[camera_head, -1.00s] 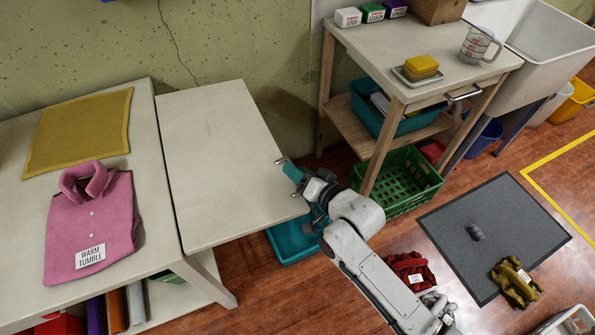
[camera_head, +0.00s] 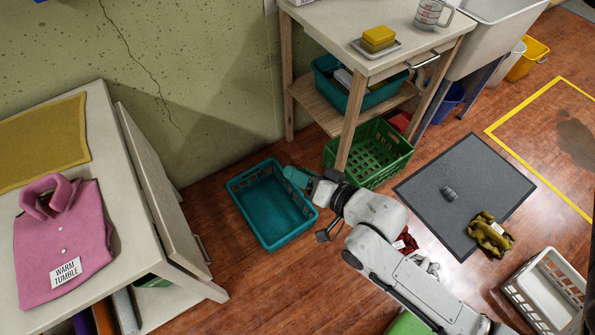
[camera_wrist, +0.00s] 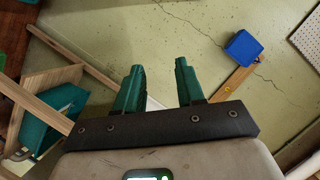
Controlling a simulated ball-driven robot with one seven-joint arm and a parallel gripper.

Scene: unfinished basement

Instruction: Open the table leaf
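The table (camera_head: 110,215) stands at the left with its pale leaf (camera_head: 158,190) hanging steeply down along its right side. A small metal handle (camera_head: 203,249) shows near the leaf's lower front corner. My gripper (camera_head: 292,174) is well to the right of the leaf, apart from it, over the far right part of the teal basket. In the wrist view its two teal fingers (camera_wrist: 158,82) stand apart with nothing between them, and the cracked wall lies beyond. The leaf is not recognisable in the wrist view.
A teal basket (camera_head: 240,188) sits on the floor between table and wooden cart (camera_head: 352,38). A green crate (camera_head: 384,165) stands under the cart. A pink shirt (camera_head: 62,240) and yellow cloth (camera_head: 45,140) lie on the table. A grey mat (camera_head: 430,190) lies right.

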